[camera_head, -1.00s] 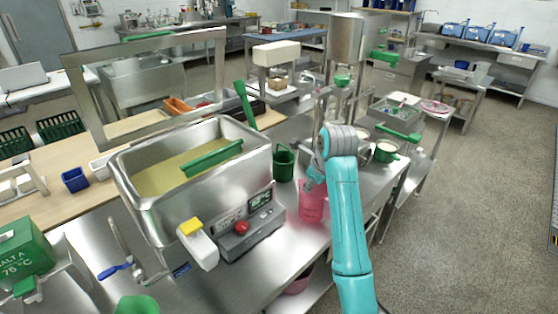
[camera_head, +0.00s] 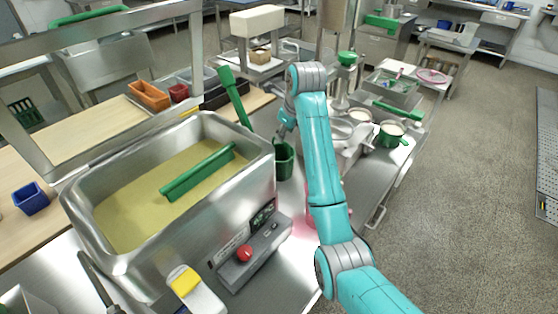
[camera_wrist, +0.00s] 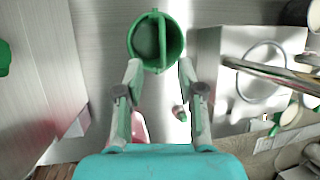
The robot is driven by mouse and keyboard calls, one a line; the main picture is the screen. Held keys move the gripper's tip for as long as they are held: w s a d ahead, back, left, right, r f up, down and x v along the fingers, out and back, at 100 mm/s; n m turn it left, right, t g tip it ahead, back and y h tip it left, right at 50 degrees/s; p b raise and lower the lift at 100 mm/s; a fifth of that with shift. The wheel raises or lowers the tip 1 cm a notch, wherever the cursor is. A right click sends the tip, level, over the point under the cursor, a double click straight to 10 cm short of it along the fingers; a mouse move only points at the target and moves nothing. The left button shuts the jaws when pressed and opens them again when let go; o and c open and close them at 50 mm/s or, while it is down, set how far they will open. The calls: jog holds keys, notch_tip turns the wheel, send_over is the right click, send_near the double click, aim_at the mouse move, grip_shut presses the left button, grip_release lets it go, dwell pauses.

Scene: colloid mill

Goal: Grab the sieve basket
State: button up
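A round green container with a bar-like handle across its open top, which looks like the sieve basket, stands on the steel table just right of the big vat in the head view (camera_head: 284,163). In the wrist view this green basket (camera_wrist: 161,36) lies beyond and between my fingertips. My gripper (camera_wrist: 160,68) is open, with nothing between its fingers that I can see held. In the head view my gripper (camera_head: 284,126) is partly hidden by my arm and is just above the basket. I cannot tell whether the fingers touch its rim.
A steel vat (camera_head: 142,262) of yellow liquid with a green bar stands left of the basket. A green paddle-like handle (camera_head: 234,98) rises behind it. A pink translucent vessel (camera_head: 303,228) is mostly hidden by my arm. A green pot (camera_head: 388,150) and other steel equipment stand to the right.

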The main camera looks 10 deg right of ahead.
jog(key=shift+x, duration=3.75)
jog(key=shift+w+r, duration=0.1)
grip_shut()
